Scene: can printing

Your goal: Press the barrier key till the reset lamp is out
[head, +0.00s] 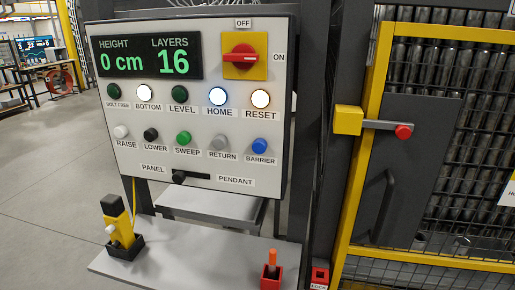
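The barrier key is a blue push button (259,146) at the right end of the lower button row on the grey control panel (222,185). Its label BARRIER is just below it. The reset lamp (260,99) is above it at the right end of the upper row and is lit white. The home lamp (218,97) and bottom lamp (144,93) are also lit white. The bolt free and level lamps are dark green. The display (147,57) reads height 0 cm, layers 16. Neither of my grippers shows in the head view.
A red rotary switch (240,57) sits at the panel's upper right. A yellow and black pendant (118,228) stands on the grey shelf (185,262) below, with a red holder (270,276) at right. A yellow-framed mesh gate (450,130) stands to the right.

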